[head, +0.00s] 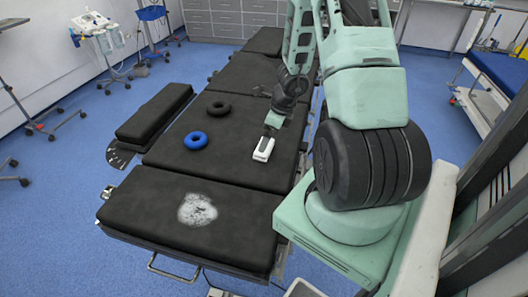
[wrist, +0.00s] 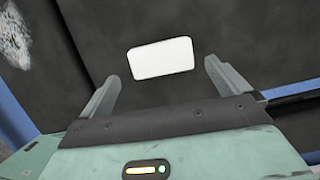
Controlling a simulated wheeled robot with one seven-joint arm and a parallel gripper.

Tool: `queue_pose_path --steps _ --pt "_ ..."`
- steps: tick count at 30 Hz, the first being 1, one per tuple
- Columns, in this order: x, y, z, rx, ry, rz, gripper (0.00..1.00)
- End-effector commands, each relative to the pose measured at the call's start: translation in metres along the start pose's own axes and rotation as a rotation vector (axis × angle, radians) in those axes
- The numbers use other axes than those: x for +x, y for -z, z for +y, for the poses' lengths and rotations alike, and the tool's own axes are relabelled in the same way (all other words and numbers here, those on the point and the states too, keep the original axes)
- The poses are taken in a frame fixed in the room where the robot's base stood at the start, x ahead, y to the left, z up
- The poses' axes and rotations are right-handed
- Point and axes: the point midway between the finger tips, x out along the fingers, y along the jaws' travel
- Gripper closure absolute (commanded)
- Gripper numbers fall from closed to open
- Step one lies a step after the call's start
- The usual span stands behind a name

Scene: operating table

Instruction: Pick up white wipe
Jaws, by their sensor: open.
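The white wipe (head: 264,149) is a small white block on the black operating table (head: 232,162), right of the blue ring. In the wrist view, the white wipe (wrist: 161,58) shows as a plain white rectangle, slightly tilted. My gripper (head: 269,132) is at the far end of the wipe in the head view. In the wrist view, my gripper (wrist: 161,82) is open, with a finger on each side and the wipe beyond and between the fingertips. I cannot tell the height left between the fingers and the wipe.
A blue ring (head: 196,140) and a black ring (head: 218,108) lie on the table to the left. A pale grey-white patch (head: 197,209) is on the near table section. A padded side board (head: 154,112) stands left. The table around the wipe is clear.

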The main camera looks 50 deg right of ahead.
Motion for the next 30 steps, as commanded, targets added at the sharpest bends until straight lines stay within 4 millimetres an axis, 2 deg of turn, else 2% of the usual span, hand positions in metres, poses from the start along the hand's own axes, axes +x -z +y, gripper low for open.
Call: queue_pose_path --steps 6,9,18,19,21,22,30 --pt "0.036 0.002 0.001 0.001 -0.003 0.002 0.0" --pt "0.046 0.002 0.0 -0.001 -0.001 0.001 0.0" --pt "0.048 0.001 0.0 -0.001 0.0 0.001 0.0" --pt "0.048 0.001 0.0 -0.001 0.0 0.001 0.06" --pt "0.048 0.001 0.0 -0.001 0.0 0.001 0.25" --pt "0.048 0.001 0.0 -0.001 0.0 0.001 0.31" --pt "0.047 0.0 0.0 -0.001 0.0 0.0 0.32"
